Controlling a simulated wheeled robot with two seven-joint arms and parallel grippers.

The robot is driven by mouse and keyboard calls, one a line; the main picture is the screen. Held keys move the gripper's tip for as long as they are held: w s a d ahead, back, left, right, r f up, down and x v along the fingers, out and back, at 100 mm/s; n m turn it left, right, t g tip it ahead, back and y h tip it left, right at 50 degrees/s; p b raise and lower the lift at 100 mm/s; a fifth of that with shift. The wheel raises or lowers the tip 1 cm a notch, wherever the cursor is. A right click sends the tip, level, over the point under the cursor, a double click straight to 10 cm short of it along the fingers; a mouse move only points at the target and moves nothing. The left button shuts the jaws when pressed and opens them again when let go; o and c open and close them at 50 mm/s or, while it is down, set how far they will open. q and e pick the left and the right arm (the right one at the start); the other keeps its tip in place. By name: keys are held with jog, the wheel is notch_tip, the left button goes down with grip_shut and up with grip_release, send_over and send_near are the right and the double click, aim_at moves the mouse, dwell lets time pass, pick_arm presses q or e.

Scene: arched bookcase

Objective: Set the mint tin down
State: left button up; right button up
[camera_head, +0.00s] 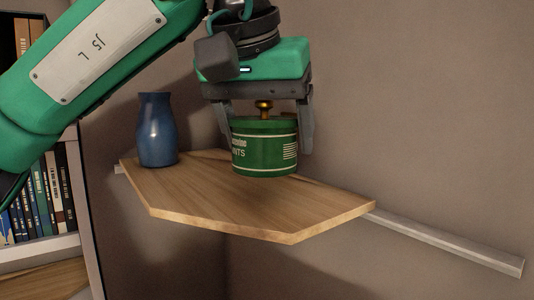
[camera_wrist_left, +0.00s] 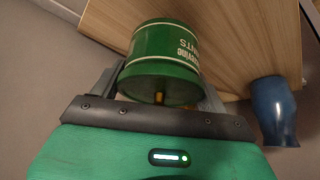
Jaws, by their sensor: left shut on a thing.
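The mint tin (camera_head: 264,150) is a green cylinder with white lettering and a brass knob on top. My left gripper (camera_head: 268,138) comes down from above and is shut on it, one finger on each side. The tin is upright, over the wooden shelf (camera_head: 240,212), toward its back edge. I cannot tell for sure whether its base touches the wood. In the left wrist view the tin (camera_wrist_left: 165,60) sits between the fingers of the gripper (camera_wrist_left: 165,85), with the shelf (camera_wrist_left: 225,30) beyond it. My right gripper is not in view.
A blue vase (camera_head: 157,130) stands on the shelf's left end, apart from the tin; it also shows in the left wrist view (camera_wrist_left: 272,110). The front and right of the shelf are bare. A metal rail (camera_head: 450,240) runs along the wall. A bookcase (camera_head: 62,243) stands at left.

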aim_at(272, 161)
pick_arm(q)
jog(key=shift+d+f, duration=0.15)
jog(key=shift+f, duration=0.25)
jog(key=shift+s+d+f+p, duration=0.1)
jog(key=shift+d+f+p, duration=0.15)
jog(key=shift+f, duration=0.25)
jog(key=shift+s+d+f+p, duration=0.1)
jog(key=shift+d+f+p, duration=0.1)
jog(key=shift+f, duration=0.6)
jog(key=shift+w+a+f, duration=0.15)
jog(key=shift+a, duration=0.2)
jog(key=shift+d, duration=0.1)
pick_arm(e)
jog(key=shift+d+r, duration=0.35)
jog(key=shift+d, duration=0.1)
